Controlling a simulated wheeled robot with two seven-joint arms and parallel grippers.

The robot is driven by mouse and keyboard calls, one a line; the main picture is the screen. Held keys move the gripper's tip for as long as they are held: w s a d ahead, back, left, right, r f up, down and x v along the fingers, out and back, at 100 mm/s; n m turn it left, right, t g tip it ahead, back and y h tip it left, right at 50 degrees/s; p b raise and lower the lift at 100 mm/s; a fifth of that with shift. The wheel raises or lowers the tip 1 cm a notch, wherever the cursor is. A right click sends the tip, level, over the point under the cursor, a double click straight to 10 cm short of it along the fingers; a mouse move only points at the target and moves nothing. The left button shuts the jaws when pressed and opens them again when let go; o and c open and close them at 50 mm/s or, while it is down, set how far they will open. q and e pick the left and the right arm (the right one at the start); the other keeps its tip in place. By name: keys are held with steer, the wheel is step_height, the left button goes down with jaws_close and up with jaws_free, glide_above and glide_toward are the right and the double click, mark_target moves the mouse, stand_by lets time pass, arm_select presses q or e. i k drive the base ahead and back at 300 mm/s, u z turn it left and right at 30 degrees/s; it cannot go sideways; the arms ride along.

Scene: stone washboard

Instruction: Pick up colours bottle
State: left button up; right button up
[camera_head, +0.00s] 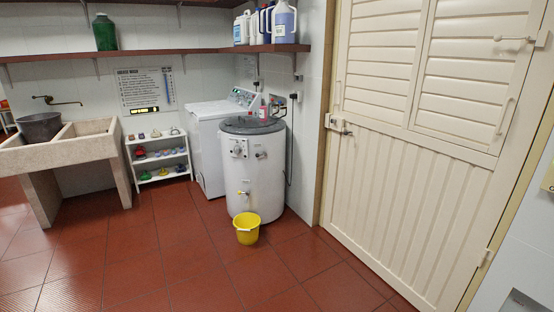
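I cannot tell which item is the colours bottle, as no label is readable. Several large jugs stand at the right end of the upper shelf: a blue-grey one (284,24), dark blue ones and a white one (241,30). A green container (104,33) stands further left on that shelf. A small pink-red bottle (264,112) stands on top of the white cylindrical drum (243,180). Neither of my grippers is in view.
A stone washboard sink (92,146) is at the left, beside a small white rack (160,170). A white washing machine (207,135) stands behind the drum. A yellow bucket (247,233) sits on the floor before it. A cream door (420,140) closes the right. The red tiled floor in front is clear.

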mark_target(262, 106)
steer(key=z, duration=0.1)
steer(key=i, duration=2.65)
steer(key=u, duration=0.75)
steer(key=i, duration=1.3)
steer(key=u, duration=0.3)
